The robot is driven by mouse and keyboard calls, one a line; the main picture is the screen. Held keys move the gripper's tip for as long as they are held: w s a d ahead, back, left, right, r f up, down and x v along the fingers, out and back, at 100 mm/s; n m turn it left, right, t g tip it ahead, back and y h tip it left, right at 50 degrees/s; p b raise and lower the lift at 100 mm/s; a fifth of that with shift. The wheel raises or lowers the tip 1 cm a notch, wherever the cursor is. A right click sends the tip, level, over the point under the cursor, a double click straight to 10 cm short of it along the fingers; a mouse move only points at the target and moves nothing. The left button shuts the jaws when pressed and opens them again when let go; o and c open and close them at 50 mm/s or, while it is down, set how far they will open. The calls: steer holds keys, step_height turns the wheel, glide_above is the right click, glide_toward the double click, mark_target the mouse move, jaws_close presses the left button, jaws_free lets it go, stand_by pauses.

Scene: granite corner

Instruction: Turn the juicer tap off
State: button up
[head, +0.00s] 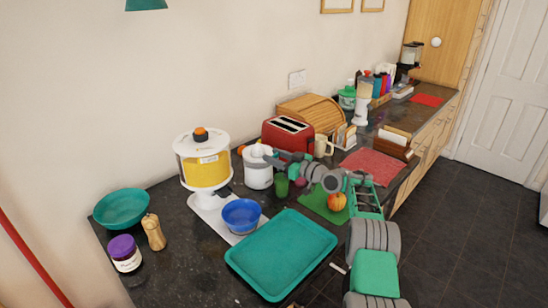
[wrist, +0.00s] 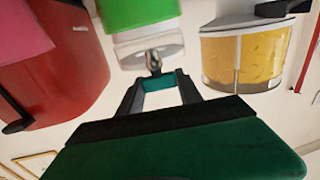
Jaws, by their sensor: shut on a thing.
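The juicer (head: 258,176) is a small white appliance on the dark worktop, between the yellow drink dispenser and the red toaster. In the wrist view, where the scene appears upside down, its pale body (wrist: 150,46) lies just beyond my fingertips. A small metallic tap (wrist: 153,62) sits at the tips of my gripper (wrist: 157,84). My gripper (head: 273,158) reaches in from the right and is shut on the tap. A green cup (head: 281,186) stands in front of the juicer, and it also shows in the wrist view (wrist: 138,12). My arm's end hides some of the tap's surroundings.
The yellow dispenser (head: 205,169) stands close left of the juicer. The red toaster (head: 287,134) is behind to the right. A blue bowl (head: 241,215), a teal tray (head: 281,254) and a green board (head: 315,202) with fruit fill the front. Bare worktop shows at lower left.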

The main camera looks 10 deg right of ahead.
steer(key=shift+a+b, duration=0.1)
steer(key=shift+b, duration=0.25)
steer(key=shift+r+m+t+h+b, duration=0.1)
steer(key=shift+m+t+h+b, duration=0.45)
steer(key=shift+m+t+h, duration=0.2)
steer(key=o, duration=1.4)
steer(key=b+v, duration=0.2)
steer(key=v, duration=0.6)
